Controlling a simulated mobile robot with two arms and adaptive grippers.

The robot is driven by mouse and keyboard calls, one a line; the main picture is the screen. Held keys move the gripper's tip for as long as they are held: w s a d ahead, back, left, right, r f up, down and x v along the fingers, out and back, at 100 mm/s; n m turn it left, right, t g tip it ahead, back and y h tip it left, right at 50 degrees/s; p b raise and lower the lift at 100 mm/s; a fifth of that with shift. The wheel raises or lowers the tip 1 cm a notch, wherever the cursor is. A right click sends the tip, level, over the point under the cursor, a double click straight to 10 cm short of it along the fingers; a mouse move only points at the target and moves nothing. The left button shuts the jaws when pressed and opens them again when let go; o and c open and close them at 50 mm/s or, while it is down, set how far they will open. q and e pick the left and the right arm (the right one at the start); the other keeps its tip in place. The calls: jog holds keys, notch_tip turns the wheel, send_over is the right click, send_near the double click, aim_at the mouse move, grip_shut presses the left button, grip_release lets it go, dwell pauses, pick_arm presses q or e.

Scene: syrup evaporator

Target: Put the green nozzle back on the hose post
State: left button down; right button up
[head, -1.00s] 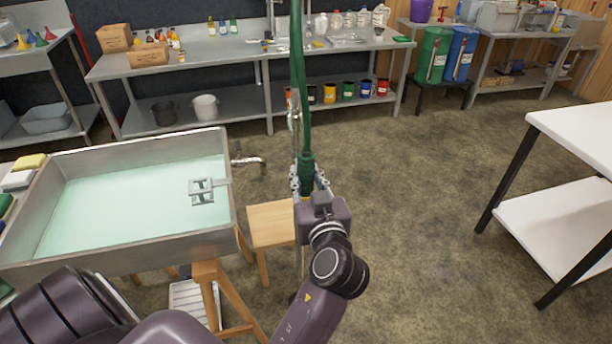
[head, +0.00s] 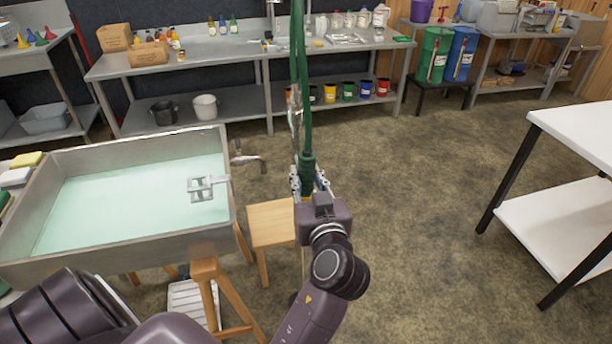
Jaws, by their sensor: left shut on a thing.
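The green nozzle (head: 307,172) hangs upright at the lower end of a green hose (head: 303,85) that comes down from the top of the view. My left gripper (head: 309,183) is shut on the green nozzle; its body hides the nozzle's lower part. A thin metal post (head: 294,120) stands right beside the hose, partly hidden by the hose and my gripper. I cannot tell whether the nozzle touches the post. My right gripper is not in view.
A metal basin of pale liquid (head: 130,248) on wooden legs stands at left, its tap (head: 248,160) pointing toward the post. A wooden stool (head: 270,222) is below the gripper. A white table (head: 575,140) stands at right. The floor between is clear.

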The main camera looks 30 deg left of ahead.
pick_arm(q)
jog(key=shift+w+d, duration=0.1)
jog(key=shift+d, duration=0.3)
jog(key=c, duration=1.5)
grip_release()
jog(key=shift+f, duration=0.15)
jog(key=shift+d, duration=0.1)
jog(key=shift+s+a+v, duration=0.15)
jog(key=shift+v, duration=1.75)
jog(key=shift+s+a+v, duration=0.1)
jog(key=shift+v, duration=1.8)
jog(key=shift+n, duration=0.3)
jog(key=x, duration=0.5)
jog(key=p+x, duration=0.1)
jog(key=x, duration=0.2)
jog(key=shift+w+d+r, duration=0.15)
jog(key=shift+r, duration=0.4)
